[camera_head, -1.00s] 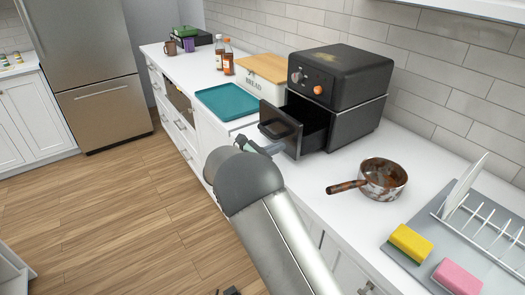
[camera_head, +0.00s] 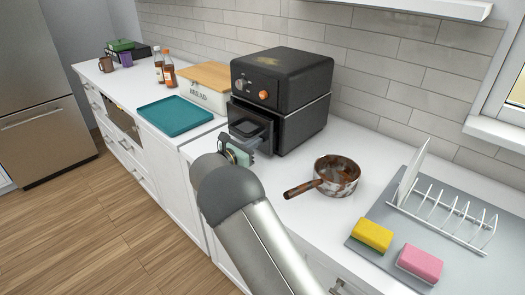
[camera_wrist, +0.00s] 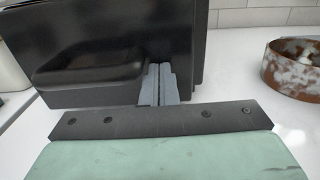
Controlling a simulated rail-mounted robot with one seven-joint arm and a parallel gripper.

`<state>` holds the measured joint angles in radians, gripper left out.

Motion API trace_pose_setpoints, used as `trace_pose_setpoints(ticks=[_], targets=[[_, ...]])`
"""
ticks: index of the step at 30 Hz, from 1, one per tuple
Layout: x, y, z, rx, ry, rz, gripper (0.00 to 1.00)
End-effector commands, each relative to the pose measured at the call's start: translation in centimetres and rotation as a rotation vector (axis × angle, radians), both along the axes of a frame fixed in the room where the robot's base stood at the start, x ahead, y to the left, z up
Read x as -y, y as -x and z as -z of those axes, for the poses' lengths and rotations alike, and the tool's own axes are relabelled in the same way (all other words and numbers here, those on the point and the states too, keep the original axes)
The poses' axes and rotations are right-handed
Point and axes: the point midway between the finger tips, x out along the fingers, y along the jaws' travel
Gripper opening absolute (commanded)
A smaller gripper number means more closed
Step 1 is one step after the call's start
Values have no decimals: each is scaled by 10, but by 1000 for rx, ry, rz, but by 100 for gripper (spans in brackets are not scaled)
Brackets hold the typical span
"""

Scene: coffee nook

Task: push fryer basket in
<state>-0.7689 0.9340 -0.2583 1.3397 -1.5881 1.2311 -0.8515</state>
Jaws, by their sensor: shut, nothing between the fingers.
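The black air fryer (camera_head: 290,85) stands on the white counter against the tiled wall. Its basket (camera_head: 250,127) sits in the lower front, with only a short part standing out from the body. My gripper (camera_head: 232,147) is at the basket front, and the arm hides part of the area below it. In the wrist view the dark basket front and its handle (camera_wrist: 88,65) fill the upper left. My gripper's grey fingers (camera_wrist: 158,84) are together, empty, and up against or very close to the basket front at the right end of the handle.
A rusty pan (camera_head: 337,176) stands to the right, its handle pointing toward my arm; it also shows in the wrist view (camera_wrist: 292,72). A teal tray (camera_head: 176,116) and bread box (camera_head: 205,88) are on the left. Sponges (camera_head: 372,235) and a dish rack (camera_head: 445,215) are at right.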

Motion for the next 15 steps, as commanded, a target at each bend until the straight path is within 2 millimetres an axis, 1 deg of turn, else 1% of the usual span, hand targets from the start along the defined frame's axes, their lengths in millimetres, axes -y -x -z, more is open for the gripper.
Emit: trace_pose_setpoints(ticks=[1, 3, 6, 9, 15], targets=[[4, -8, 3, 0, 1, -4, 0], [13, -19, 2, 0, 1, -4, 0], [20, -29, 1, 1, 1, -5, 0], [24, -33, 0, 0, 1, -7, 0], [26, -34, -1, 1, 3, -4, 0]])
